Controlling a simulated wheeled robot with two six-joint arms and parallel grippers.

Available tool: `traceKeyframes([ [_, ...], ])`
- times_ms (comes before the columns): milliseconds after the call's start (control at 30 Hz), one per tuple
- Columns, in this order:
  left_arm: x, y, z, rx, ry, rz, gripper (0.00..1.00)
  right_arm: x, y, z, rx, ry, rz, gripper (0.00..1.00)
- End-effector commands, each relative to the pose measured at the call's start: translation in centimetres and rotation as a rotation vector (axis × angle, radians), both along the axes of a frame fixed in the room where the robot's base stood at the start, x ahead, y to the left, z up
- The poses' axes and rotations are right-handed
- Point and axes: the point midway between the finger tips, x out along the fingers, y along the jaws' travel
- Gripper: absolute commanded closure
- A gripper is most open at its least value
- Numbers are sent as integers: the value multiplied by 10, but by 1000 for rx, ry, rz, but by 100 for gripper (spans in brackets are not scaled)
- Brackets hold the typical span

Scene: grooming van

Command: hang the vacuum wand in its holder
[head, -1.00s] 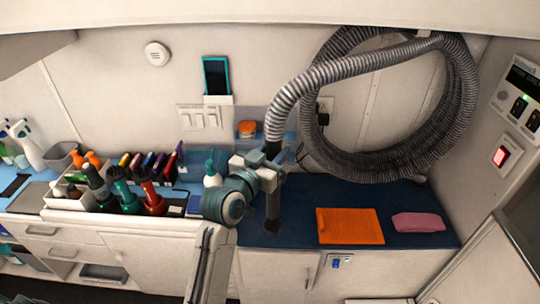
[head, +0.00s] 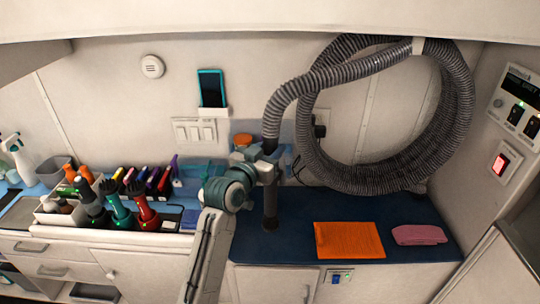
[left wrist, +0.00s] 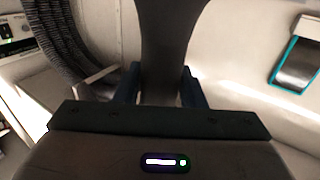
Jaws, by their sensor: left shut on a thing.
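The vacuum wand (head: 270,208) is a dark, upright tube joined at its top to the grey ribbed hose (head: 355,68). My left gripper (head: 268,168) is shut around the wand below the hose joint and holds it near the back of the blue counter. In the left wrist view the dark wand (left wrist: 170,50) stands between the two fingers of my left gripper (left wrist: 163,88). I cannot make out the wand's holder for certain; whether the wand's lower end touches the counter is unclear. My right gripper is not in view.
The hose loops over a white wall hook (head: 418,46). An orange towel (head: 348,240) and a pink cloth (head: 419,235) lie on the blue counter (head: 290,245) right of the wand. A phone (head: 211,88) hangs above.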

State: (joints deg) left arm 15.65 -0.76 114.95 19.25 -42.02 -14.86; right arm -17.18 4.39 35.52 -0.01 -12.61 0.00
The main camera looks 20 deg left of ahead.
Motion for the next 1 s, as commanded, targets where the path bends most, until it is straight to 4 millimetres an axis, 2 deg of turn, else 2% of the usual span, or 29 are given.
traceKeyframes([
  [700, 52, 15, 2, 1, -4, 0, 91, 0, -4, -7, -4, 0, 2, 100],
  [1000, 60, 17, 2, 0, -4, 0, 91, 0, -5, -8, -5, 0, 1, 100],
])
